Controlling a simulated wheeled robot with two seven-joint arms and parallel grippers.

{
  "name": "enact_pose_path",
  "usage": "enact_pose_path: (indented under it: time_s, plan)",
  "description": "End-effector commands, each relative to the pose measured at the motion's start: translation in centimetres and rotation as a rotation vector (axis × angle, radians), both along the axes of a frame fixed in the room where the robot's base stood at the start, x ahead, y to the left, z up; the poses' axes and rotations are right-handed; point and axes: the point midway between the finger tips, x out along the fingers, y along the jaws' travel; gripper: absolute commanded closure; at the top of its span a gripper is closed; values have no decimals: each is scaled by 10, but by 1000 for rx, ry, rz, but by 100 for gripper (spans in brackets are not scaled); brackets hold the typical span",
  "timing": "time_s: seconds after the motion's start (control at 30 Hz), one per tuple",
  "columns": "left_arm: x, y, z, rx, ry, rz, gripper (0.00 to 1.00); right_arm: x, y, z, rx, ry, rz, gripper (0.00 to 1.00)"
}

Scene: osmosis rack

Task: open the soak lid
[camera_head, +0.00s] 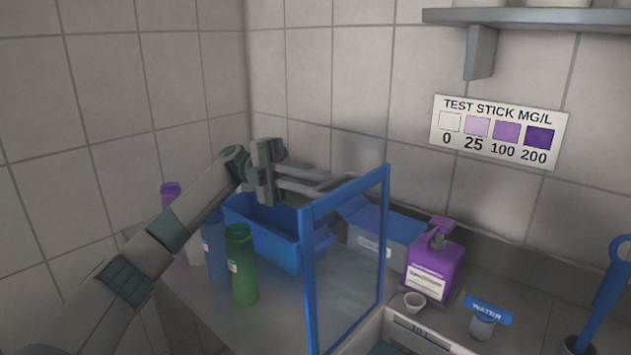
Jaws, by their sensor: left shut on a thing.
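The soak lid (308,270) is a clear panel in a blue frame. It stands steeply upright at the left side of a pale tub (420,335) at the bottom edge, which is partly cut off. My left gripper (324,184) reaches in from the left with its fingers at the top of the lid, shut on what appears to be a grip or edge there. The exact contact is hard to make out. My right gripper is not in view.
A blue bin (265,240), a green bottle (241,268) and a blue bottle (214,250) stand left of the lid. A shelf (540,17) juts out above.

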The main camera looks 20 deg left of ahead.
Motion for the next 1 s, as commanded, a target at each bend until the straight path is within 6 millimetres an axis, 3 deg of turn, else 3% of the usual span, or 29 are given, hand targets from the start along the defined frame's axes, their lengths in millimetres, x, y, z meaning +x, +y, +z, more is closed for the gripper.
enact_pose_path:
  time_s: [0.03,0.1,0.13,0.2,0.67,1.0]
  plan:
    - [-1,-2,-9,15,4,-5,100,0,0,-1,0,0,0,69]
    - [-1,-2,-10,17,5,-6,100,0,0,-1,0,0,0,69]
    - [-1,-2,-10,16,6,-6,82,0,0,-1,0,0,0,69]
    - [-1,-2,-9,15,6,-6,71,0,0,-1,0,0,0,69]
    - [2,4,-6,9,3,-2,71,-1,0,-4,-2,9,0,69]
    - [16,42,-12,7,3,0,71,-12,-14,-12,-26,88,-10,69]
